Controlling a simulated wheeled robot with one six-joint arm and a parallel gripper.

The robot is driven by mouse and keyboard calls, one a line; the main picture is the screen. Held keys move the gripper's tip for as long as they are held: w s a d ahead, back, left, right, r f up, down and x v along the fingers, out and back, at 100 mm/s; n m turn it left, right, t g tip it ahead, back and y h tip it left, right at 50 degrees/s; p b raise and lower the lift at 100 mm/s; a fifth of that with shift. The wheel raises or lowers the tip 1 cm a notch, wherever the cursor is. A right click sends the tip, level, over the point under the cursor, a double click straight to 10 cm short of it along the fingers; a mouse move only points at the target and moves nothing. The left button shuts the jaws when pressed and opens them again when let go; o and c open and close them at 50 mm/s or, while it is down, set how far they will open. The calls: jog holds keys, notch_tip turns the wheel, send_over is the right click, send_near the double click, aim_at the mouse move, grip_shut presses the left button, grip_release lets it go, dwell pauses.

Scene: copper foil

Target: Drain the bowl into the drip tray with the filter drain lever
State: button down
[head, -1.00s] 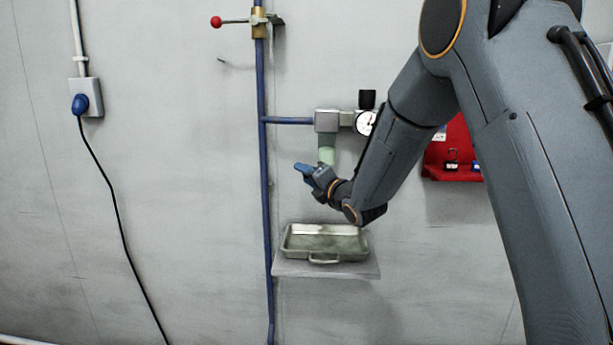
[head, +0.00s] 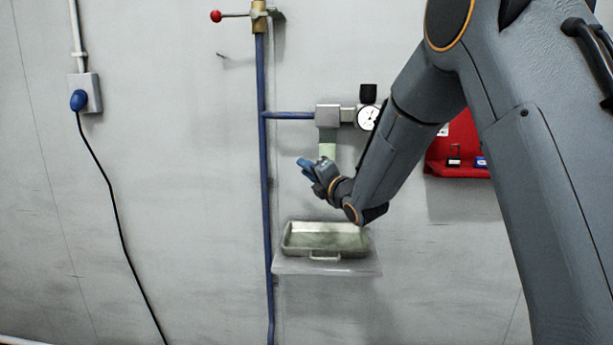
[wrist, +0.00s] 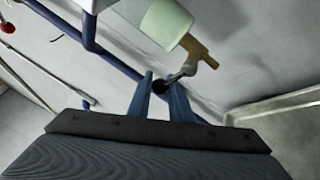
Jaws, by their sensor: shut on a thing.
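The pale green filter bowl (head: 328,151) hangs under the grey filter body (head: 328,117) on the wall; it also shows in the wrist view (wrist: 166,22). Below it in the wrist view is a brass drain fitting (wrist: 197,50) with a short lever ending in a dark knob (wrist: 161,85). My gripper (head: 304,165) is just below and left of the bowl in the head view. In the wrist view its blue fingers (wrist: 160,88) are shut on the lever's knob. The drip tray (head: 296,252) sits below; whether it holds liquid is unclear.
The tray rests on a small wall shelf (head: 350,269). A blue pipe (head: 264,180) runs down left of the filter. A red-knobbed valve (head: 216,16) is up left. A gauge (head: 368,117) and a red shelf (head: 462,170) are to the right, partly behind my arm.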

jog(key=m+b, duration=0.1)
jog(key=b, duration=0.1)
jog(key=r+m+t+b, duration=0.1)
jog(key=b, duration=0.1)
jog(key=m+t+b, duration=0.1)
jog(key=m+b, duration=0.1)
jog(key=shift+w+d+r, duration=0.1)
jog(key=shift+d+r, duration=0.2)
jog(key=shift+d, duration=0.05)
jog(key=m+t+b, duration=0.1)
jog(key=r+m+b, duration=0.1)
jog(key=b, duration=0.1)
jog(key=d+m+t+b, duration=0.1)
jog(key=m, duration=0.1)
jog(key=shift+r+t+h+b, duration=0.25)
jog(key=shift+t+h+b, duration=0.05)
jog(key=shift+h, duration=0.1)
jog(key=shift+d+r+m+t+h+b, duration=0.2)
jog(key=shift+m+t+h+b, duration=0.1)
jog(key=shift+m+b, duration=0.3)
jog(key=shift+d+r+m+t+h+b, duration=0.2)
jog(key=shift+m+t+h+b, duration=0.15)
jog(key=shift+m, duration=0.35)
jog(key=c, duration=1.6)
grip_release()
